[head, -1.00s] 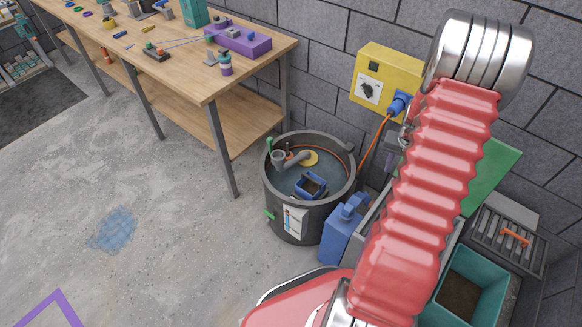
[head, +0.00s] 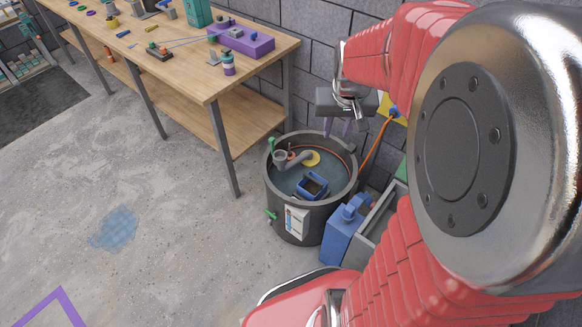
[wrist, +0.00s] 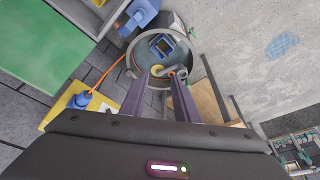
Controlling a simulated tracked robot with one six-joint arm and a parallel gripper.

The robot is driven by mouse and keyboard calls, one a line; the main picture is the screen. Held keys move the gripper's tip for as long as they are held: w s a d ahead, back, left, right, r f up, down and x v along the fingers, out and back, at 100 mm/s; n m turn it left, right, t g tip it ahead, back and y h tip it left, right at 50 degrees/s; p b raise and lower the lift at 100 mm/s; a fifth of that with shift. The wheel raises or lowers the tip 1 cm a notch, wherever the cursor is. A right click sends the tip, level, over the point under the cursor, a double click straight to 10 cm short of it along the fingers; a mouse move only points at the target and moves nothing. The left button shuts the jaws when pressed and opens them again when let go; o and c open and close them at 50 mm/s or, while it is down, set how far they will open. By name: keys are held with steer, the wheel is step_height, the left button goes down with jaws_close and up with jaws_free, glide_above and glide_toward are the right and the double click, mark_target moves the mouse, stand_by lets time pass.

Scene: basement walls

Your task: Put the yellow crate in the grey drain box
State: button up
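I see no yellow crate in either view. A small open blue crate (head: 312,186) sits inside a dark round tub (head: 274,202); the crate also shows in the wrist view (wrist: 161,45). A yellow disc (head: 311,158) lies in the tub as well. A grey open-topped box (head: 366,250), perhaps the drain box, stands right of the tub, partly hidden by my arm. My gripper (head: 337,134) hangs above the tub's back rim. In the wrist view its two purple fingers (wrist: 160,76) are apart with nothing between them.
A blue jerrycan (head: 345,232) stands between the tub and the grey box. An orange cable (head: 375,145) runs down from a yellow wall box with a blue plug. A wooden workbench (head: 190,70) stands left. The concrete floor at left is mostly clear.

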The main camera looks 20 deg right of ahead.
steer(key=s+a+r+n+t, duration=0.1)
steer(key=s+a+r, duration=0.3)
steer(key=a, duration=0.5)
steer(key=s+a+r+n+t+y, duration=0.1)
steer(key=s+a+r+n, duration=0.2)
steer(key=s+a, duration=0.6)
steer(key=shift+r+n, duration=0.3)
steer(key=shift+r, duration=0.4)
